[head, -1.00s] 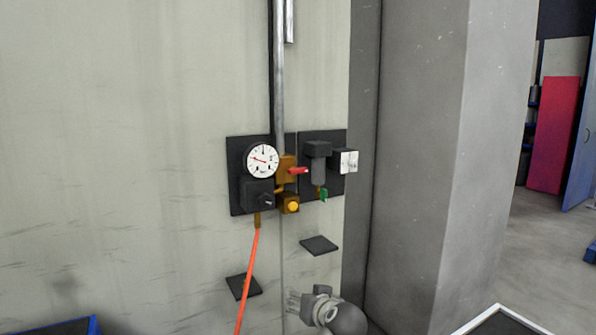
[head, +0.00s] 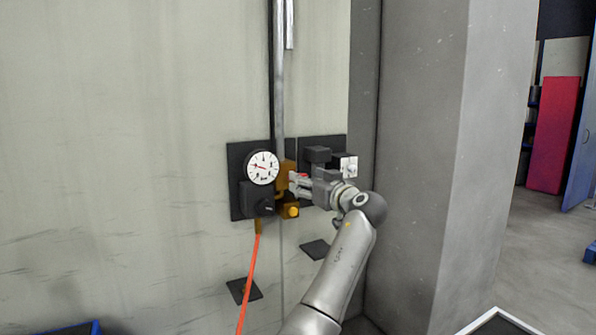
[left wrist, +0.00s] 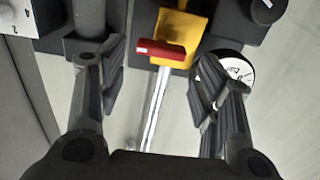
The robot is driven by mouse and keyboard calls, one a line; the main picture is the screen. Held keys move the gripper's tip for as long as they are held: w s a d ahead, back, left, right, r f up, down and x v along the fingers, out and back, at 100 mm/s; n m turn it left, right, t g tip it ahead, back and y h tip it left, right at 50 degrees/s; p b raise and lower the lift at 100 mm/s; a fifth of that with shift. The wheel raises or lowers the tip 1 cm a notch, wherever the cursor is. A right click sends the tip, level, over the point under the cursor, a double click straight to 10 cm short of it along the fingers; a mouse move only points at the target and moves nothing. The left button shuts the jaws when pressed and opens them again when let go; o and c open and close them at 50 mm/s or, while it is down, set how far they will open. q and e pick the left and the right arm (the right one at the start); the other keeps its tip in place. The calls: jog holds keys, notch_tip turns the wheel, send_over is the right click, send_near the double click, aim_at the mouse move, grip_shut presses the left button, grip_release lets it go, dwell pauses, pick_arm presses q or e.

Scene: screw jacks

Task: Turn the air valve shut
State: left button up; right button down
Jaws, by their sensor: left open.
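The air valve has a brass-yellow body (left wrist: 182,32) and a red handle (left wrist: 160,49), seen at the top middle of the left wrist view. The handle lies crosswise in that view, between the spread fingers and apart from both. My left gripper (left wrist: 160,62) is open and empty. In the head view my left gripper (head: 297,184) is at the valve body (head: 286,174) on the wall panel. There it hides most of the red handle (head: 303,175). My right gripper is in neither view.
A round pressure gauge (head: 262,168) sits left of the valve, and a yellow knob (head: 291,211) below it. A dark filter unit (head: 318,155) and a white box (head: 349,167) are close on the right. An orange hose (head: 249,277) hangs below. A grey pillar (head: 420,150) stands right.

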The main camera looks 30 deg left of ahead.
pick_arm(q)
jog(key=shift+p+x, duration=0.9)
jog(key=shift+x, duration=2)
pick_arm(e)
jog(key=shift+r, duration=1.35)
pick_arm(q)
jog(key=shift+c, duration=0.4)
jog(key=c, duration=0.7)
